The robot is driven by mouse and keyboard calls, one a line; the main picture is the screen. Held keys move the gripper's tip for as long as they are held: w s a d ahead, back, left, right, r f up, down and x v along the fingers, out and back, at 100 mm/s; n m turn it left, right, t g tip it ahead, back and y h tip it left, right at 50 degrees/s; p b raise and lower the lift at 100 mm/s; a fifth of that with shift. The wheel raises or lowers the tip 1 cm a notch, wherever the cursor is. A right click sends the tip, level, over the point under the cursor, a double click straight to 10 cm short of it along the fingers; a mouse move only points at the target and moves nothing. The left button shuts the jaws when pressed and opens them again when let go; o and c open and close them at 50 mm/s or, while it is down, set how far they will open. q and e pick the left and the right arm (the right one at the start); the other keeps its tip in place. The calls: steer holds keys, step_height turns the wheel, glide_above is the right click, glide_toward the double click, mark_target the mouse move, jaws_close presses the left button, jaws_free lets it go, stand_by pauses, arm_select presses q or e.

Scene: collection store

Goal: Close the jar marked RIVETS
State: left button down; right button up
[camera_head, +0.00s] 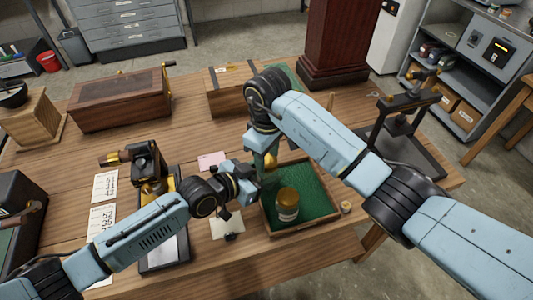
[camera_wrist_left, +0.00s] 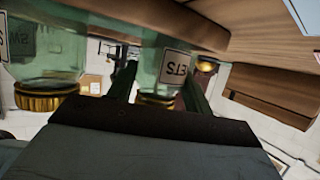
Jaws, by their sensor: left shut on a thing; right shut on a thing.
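The RIVETS jar, with a label whose visible letters read upside down as "ETS", is clear glass (camera_wrist_left: 151,60) between the left fingers in the left wrist view. A gold lid (camera_wrist_left: 155,98) shows at its mouth end; whether it is seated cannot be told. My left gripper (camera_head: 259,183) is shut on this jar at the tray's left edge. My right gripper (camera_head: 267,160) points down just above it, shut on what seems to be the lid, mostly hidden by the fingers. A second jar with a gold lid (camera_head: 288,197) stands upright in the tray and shows in the wrist view (camera_wrist_left: 50,98).
The green-lined wooden tray (camera_head: 305,234) lies at the table's front edge. A small round item (camera_head: 346,207) is right of it. A dark press (camera_head: 408,115) stands at right, wooden boxes (camera_head: 120,100) at the back. Cards (camera_head: 104,186) and an instrument (camera_head: 148,165) lie left.

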steer(key=shift+a+r, duration=0.1)
steer(key=shift+a, duration=0.05)
steer(key=o, duration=1)
steer(key=shift+c, duration=0.2)
steer(key=shift+r, duration=2.15)
steer(key=shift+c, duration=0.5)
